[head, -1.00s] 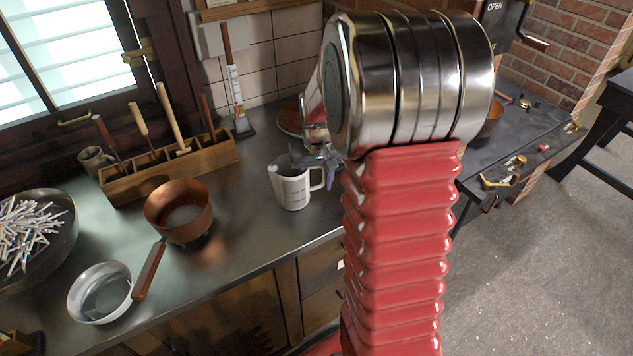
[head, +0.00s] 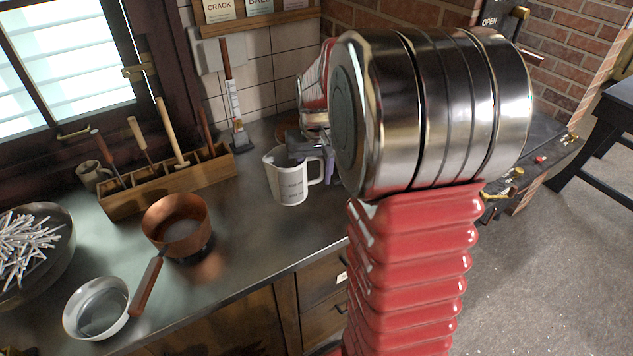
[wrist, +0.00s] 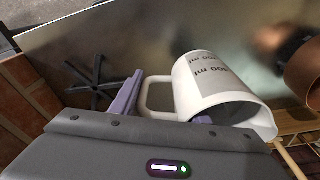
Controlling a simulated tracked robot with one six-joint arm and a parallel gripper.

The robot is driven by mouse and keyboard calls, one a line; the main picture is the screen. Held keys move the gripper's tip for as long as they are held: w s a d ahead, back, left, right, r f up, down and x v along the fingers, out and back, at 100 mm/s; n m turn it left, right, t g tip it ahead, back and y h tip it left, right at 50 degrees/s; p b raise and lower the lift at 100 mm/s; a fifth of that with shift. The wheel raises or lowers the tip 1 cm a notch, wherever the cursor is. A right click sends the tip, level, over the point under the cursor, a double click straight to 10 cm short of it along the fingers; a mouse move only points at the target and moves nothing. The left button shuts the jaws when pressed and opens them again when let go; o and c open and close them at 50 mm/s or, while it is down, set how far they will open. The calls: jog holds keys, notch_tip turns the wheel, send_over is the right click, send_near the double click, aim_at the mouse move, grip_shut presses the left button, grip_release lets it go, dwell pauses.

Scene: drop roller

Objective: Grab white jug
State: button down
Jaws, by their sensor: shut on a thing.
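The white jug (head: 289,184), with grey measure marks and a handle, is at the back right of the metal counter in the head view. My gripper (head: 316,152) is at its rim on the handle side, partly hidden behind my arm. In the wrist view, one purple finger of my gripper (wrist: 165,100) is outside by the handle and the other reaches inside the mouth of the jug (wrist: 208,85). The gripper is shut on the jug's handle side. The jug looks slightly off the counter, though its base contact is hard to judge.
A wooden tool rack (head: 170,186) is behind. A black spoked trivet (wrist: 97,80) lies near the jug.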

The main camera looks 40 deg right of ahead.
jog(key=shift+r, duration=1.2)
dwell(2.5)
